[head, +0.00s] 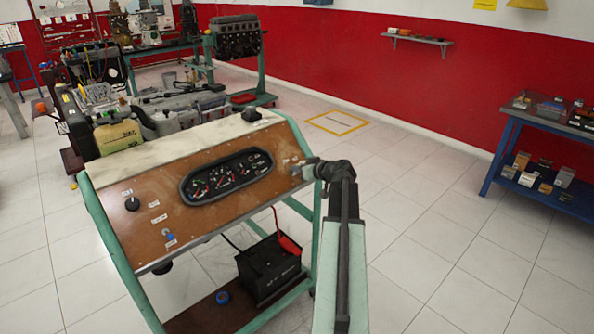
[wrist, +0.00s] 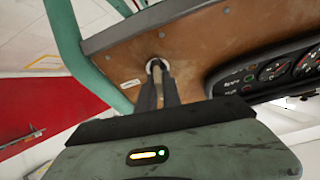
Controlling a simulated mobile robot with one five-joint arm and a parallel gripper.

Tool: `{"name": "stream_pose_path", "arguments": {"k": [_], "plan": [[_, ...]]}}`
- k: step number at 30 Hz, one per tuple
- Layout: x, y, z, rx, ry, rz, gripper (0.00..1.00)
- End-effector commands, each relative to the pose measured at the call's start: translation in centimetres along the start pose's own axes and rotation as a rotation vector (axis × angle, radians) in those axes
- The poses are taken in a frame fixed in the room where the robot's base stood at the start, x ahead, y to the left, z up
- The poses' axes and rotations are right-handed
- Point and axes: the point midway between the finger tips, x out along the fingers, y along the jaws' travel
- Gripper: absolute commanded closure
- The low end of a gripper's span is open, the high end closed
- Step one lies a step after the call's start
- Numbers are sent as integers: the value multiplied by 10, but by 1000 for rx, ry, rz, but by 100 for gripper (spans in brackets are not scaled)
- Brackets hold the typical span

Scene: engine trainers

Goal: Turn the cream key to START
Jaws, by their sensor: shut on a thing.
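The cream key (wrist: 159,72) shows as a pale strip between my fingers in the wrist view, at a round metal switch in the brown panel (wrist: 190,55). My gripper (wrist: 161,88) is shut on the key, its two dark fingers close together. In the head view my gripper (head: 306,171) reaches the right end of the brown panel (head: 160,222), and the key is hidden or too small to make out. A small label (wrist: 130,84) sits left of the switch in the wrist view; I cannot read it or tell the key's angle.
The gauge cluster (head: 228,177) sits mid-panel, left of my gripper. A green frame (head: 112,240) carries the panel, with a black battery (head: 270,268) below. A blue bench (head: 540,150) stands at the far right. The tiled floor between is clear.

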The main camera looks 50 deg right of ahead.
Motion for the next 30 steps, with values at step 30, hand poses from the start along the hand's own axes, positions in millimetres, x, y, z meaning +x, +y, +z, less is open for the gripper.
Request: {"name": "stream_pose_path", "arguments": {"k": [30], "plan": [[0, 1, -4, 855, 7, 299, 100]]}}
